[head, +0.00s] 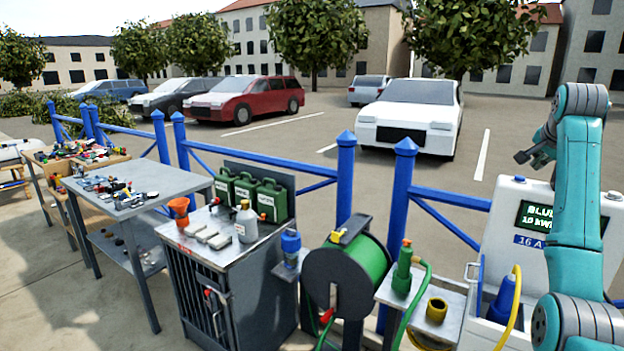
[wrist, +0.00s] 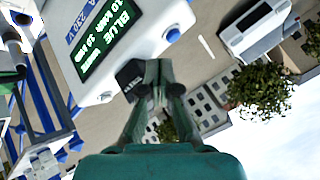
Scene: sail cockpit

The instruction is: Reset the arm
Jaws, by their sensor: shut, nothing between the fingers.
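My arm is folded up at the right of the head view, in front of the white charging post (head: 500,250). My gripper (head: 524,155) shows there as a small dark shape pointing left, above the post's top. In the wrist view my gripper (wrist: 152,68) has its dark fingers together with nothing between them. The post with its green-lettered display (wrist: 105,40) lies beyond and to the left of the fingers, tilted in that view. I cannot tell the exact gap between fingertips and post.
A hose reel (head: 345,275), a grey cabinet (head: 230,290) with green cans (head: 245,190), and a cluttered metal table (head: 130,195) stand along the blue fence (head: 345,180). Parked cars, including a white one (head: 408,115), stand behind. Paving at the lower left is open.

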